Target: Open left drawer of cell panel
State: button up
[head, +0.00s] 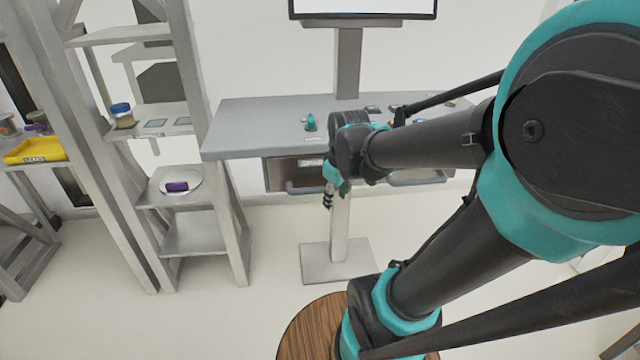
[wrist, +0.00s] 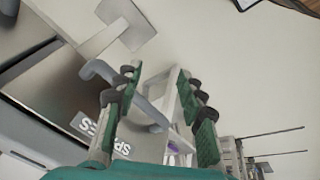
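The cell panel is a grey desk (head: 250,118) with a screen on a post. Its left drawer (head: 285,172) has a dark front with a white label, and looks shut under the top. Its grey bar handle (head: 303,189) sticks out below the label. My gripper (head: 328,198) points down in front of this drawer, near the handle's right end. In the wrist view my gripper (wrist: 158,82) is open, with the handle (wrist: 150,112) crossing between the fingers. I cannot tell whether a finger touches it. The label (wrist: 100,132) shows behind. My arm partly hides the right drawer.
A grey shelf rack (head: 190,198) stands left of the desk, holding a jar (head: 122,116) and a purple item (head: 177,187) on a plate. A yellow bin (head: 35,150) is at far left. Small items lie on the desk. The floor before the drawer is clear.

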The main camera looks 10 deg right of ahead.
aim_at(320, 188)
jog(key=w+a+r+n+g, duration=0.1)
jog(key=w+r+n, duration=0.2)
jog(key=r+n, duration=0.3)
jog(key=w+a+r+n, duration=0.2)
jog(key=w+r+n, duration=0.15)
jog(key=r, duration=0.45)
jog(key=shift+n, duration=0.45)
jog(key=x, duration=1.6)
jog(key=shift+s+d+f, duration=0.2)
jog(key=shift+d+f, duration=0.05)
jog(key=shift+f, duration=0.2)
grip_shut()
